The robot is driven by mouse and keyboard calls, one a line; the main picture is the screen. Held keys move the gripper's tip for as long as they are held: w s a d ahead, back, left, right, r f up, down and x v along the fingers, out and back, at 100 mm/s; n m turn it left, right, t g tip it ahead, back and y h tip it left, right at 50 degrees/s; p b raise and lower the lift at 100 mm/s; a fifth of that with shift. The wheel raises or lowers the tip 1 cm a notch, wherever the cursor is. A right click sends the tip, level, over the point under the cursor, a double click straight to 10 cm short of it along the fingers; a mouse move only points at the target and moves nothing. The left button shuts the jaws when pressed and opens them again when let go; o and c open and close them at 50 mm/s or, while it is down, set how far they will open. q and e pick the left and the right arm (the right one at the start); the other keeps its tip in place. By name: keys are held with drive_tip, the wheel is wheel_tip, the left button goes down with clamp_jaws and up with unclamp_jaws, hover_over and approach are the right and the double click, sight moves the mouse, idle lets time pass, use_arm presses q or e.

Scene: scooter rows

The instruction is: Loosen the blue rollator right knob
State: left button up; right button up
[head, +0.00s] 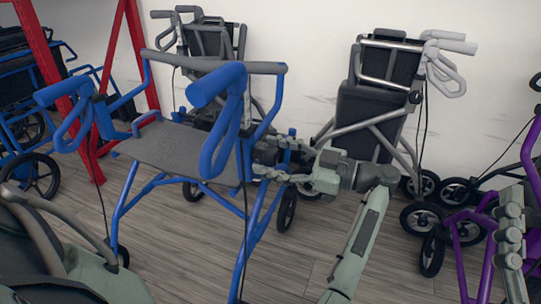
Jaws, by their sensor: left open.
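The blue rollator (163,148) stands left of centre, with a dark grey seat and blue loop brake handles. Its right handle (228,108) rises in the middle of the view. Small blue knob-like parts (292,134) show at my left gripper, beside the rollator's right-hand frame. My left gripper (262,162) is open, its fingers pointing left toward that frame. The fingers partly cover the blue parts, and I cannot tell whether they touch. My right gripper (511,232) shows only partly at the right edge, away from the blue rollator; its opening is unclear.
A grey folded rollator (376,108) stands by the white wall, behind my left gripper. Another dark one (210,42) stands behind the blue rollator. A purple frame (483,232) is at right, a red frame (131,50) at left. Wooden floor (180,245) shows between.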

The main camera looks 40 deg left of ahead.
use_arm(q)
drive_tip(key=shift+a, duration=0.2)
drive_tip(key=shift+c, duration=0.6)
drive_tip(key=c, duration=1)
drive_tip(key=shift+c, duration=0.2)
